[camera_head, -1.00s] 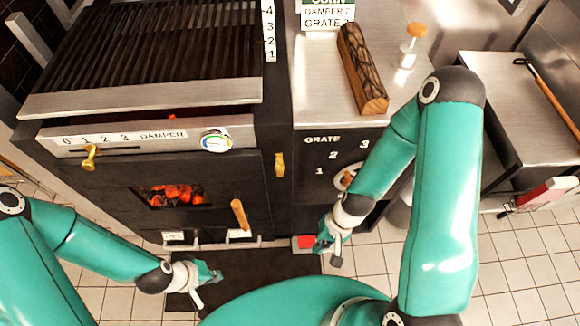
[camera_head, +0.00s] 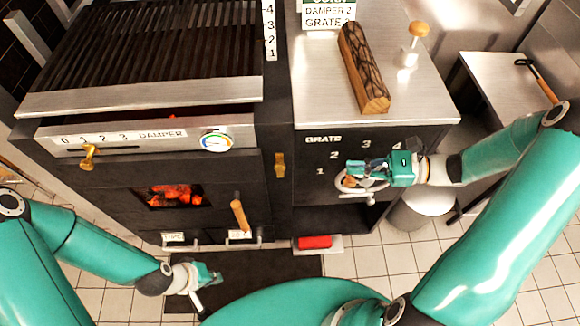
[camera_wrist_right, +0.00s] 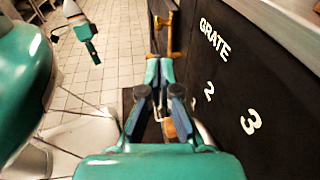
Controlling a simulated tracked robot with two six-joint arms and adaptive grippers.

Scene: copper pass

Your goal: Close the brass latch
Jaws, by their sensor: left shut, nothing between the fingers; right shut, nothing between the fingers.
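The brass latch (camera_head: 279,164) is on the dark oven front, just right of the firebox door (camera_head: 110,185) and upright in the head view. A brass-coloured piece, probably the latch, shows at the top of the right wrist view (camera_wrist_right: 160,22), beyond the fingertips. My right gripper (camera_head: 350,172) is shut and empty, pointing left in front of the grate panel, right of the latch and apart from it. Its shut fingers show in the wrist view (camera_wrist_right: 159,75). My left gripper (camera_head: 215,277) is shut and empty, low over the dark floor mat.
The door's wooden handle (camera_head: 239,213) sticks out left of the latch. The grate wheel (camera_head: 368,186) is partly hidden by my right gripper. A brass damper knob (camera_head: 88,156) is at the upper left. A charred log (camera_head: 362,70) lies on the steel counter (camera_head: 320,95).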

